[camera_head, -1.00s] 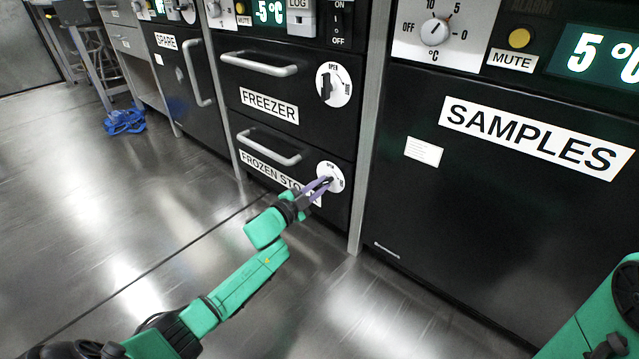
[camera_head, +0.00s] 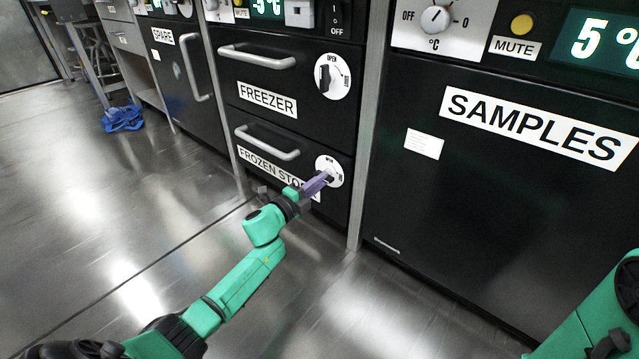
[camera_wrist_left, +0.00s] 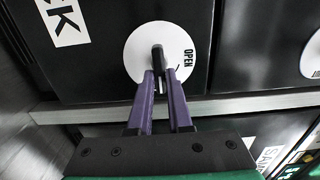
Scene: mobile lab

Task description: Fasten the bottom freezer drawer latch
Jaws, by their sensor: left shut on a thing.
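The bottom freezer drawer (camera_head: 250,136), labelled FROZEN STOCK, sits flush in the black cabinet. Its latch is a white round dial (camera_head: 334,163) with a black knob at the right of the drawer front. My left gripper (camera_head: 325,179) has its purple fingers on this knob and hides part of it. In the left wrist view, the fingers (camera_wrist_left: 161,80) are shut on the black knob (camera_wrist_left: 158,56), one on each side. The word OPEN shows on the dial (camera_wrist_left: 137,52) to the right of the knob there. My right gripper is out of view.
The upper FREEZER drawer (camera_head: 310,118) has its own handle and latch dial (camera_head: 341,77). A SAMPLES cabinet (camera_head: 470,190) stands to the right, a SPARE cabinet (camera_head: 185,85) to the left. A blue object (camera_head: 122,118) lies on the floor. The floor before the drawers is clear.

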